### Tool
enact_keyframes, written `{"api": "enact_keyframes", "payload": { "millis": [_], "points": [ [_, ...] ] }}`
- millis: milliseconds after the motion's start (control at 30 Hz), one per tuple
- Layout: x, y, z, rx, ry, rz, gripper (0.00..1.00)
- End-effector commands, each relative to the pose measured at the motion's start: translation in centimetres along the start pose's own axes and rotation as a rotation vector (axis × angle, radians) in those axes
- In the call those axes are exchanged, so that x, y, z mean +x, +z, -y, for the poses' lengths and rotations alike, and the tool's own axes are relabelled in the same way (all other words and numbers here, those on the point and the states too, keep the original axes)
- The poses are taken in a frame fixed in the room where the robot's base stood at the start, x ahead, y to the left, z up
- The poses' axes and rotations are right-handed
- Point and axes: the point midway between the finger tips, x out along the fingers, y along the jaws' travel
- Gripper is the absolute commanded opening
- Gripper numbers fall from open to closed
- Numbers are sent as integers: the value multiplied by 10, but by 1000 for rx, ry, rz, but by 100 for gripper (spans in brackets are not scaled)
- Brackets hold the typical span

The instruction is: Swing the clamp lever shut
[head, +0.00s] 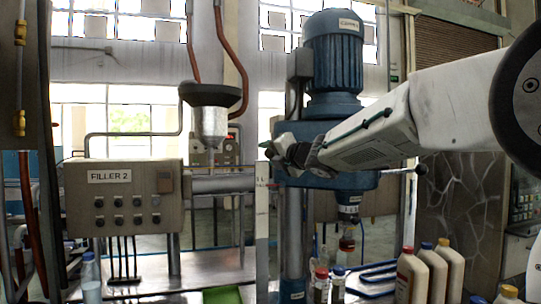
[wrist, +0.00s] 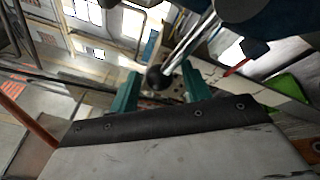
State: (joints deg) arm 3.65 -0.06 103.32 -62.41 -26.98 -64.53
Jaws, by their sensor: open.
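My gripper (head: 270,151) is in front of the blue capper machine (head: 337,125) in the head view, its fingers pointing left. In the wrist view its two green fingers (wrist: 161,75) are apart. A shiny metal lever with a black ball knob (wrist: 155,78) shows there, the knob appearing between the fingertips. It looks like the clamp lever, but I cannot tell whether a finger touches it. My gripper holds nothing that I can see. In the head view, a thin handle with a dark knob (head: 421,169) sticks out at the capper's right; I cannot tell whether it is the same lever.
A grey filler box (head: 122,196) with knobs and a funnel (head: 210,95) above a pipe stand at the left. Several white bottles (head: 411,277) stand at the lower right, with small red- and blue-capped bottles (head: 321,284) near the capper column. A steel table (head: 160,275) lies below.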

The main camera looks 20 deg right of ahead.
Motion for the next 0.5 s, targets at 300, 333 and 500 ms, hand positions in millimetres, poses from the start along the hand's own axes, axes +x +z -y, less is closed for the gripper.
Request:
{"api": "enact_keyframes", "payload": {
  "millis": [300, 333, 500],
  "points": [
    [10, 0, 0, 0, -1, 1, 48],
    [10, 0, 0, 0, -1, 1, 48],
    [9, 0, 0, 1, -1, 1, 20]
  ]
}}
